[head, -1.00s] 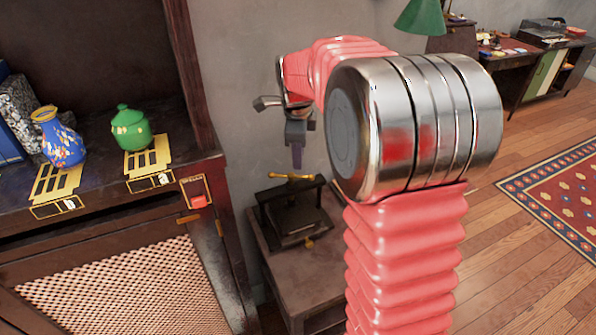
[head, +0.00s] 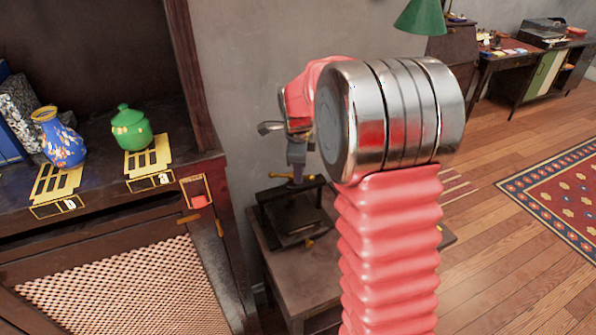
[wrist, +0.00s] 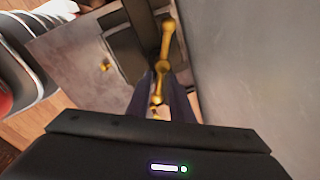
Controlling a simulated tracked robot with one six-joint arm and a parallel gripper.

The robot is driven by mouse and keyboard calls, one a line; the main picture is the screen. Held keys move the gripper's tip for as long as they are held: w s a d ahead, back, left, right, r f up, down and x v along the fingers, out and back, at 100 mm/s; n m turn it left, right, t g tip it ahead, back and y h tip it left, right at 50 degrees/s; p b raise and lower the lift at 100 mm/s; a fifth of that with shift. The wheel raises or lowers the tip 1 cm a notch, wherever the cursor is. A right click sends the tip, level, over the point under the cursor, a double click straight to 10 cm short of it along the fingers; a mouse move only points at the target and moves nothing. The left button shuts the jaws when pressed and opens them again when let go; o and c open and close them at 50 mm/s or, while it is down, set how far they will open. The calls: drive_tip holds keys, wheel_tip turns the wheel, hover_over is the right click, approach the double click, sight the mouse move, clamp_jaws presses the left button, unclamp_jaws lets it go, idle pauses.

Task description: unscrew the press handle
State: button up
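The press (head: 293,218) is a small black device on a low side table. Its brass handle (head: 281,175) lies across the top as a bar; in the wrist view the handle (wrist: 166,42) runs down the middle. My gripper (head: 298,181) points down at the handle from above. In the wrist view its two dark fingers stand either side of the bar near its middle knob, and my gripper (wrist: 160,80) looks open around it. Contact with the bar cannot be told. My wrist hides part of the handle's near end.
The side table (head: 300,275) stands against a grey wall. A dark cabinet (head: 120,215) is close on the left, bearing a blue vase (head: 62,140) and a green lidded pot (head: 131,130). Open wooden floor and a patterned rug (head: 560,200) lie to the right.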

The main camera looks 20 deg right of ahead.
clamp_jaws()
drive_tip(key=shift+a, duration=0.1)
